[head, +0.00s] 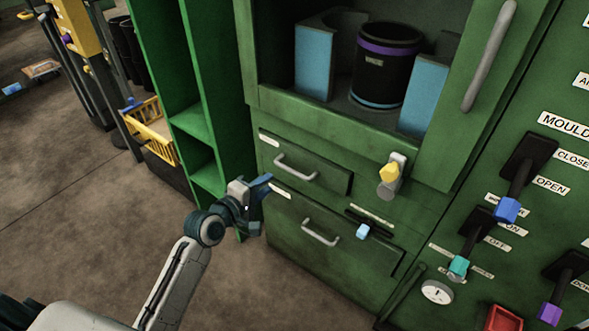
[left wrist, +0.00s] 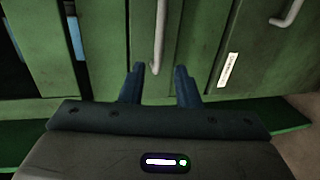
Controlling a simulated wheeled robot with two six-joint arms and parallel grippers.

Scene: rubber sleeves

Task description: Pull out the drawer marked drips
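Two green drawers sit in the cabinet. The upper drawer (head: 325,178) has a grey bar handle (head: 295,168); the lower drawer (head: 350,262) has a similar handle (head: 320,234). Both look shut. Each has a small white label at its left end, the upper label (head: 269,140) and the lower label (head: 281,190); I cannot read either. My left gripper (head: 266,188) is open and empty, in front of the drawers' left ends. In the left wrist view, a bar handle (left wrist: 160,40) lies ahead of the gap between the fingers (left wrist: 160,72), apparently the upper one. My right gripper is out of view.
Above the drawers, an open compartment holds a black pot (head: 385,65) between blue-faced blocks. A yellow-knobbed latch (head: 390,174) and a light blue knob (head: 363,231) stick out right of the handles. Green shelving (head: 195,120) stands left. Levers (head: 508,208) line the right panel.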

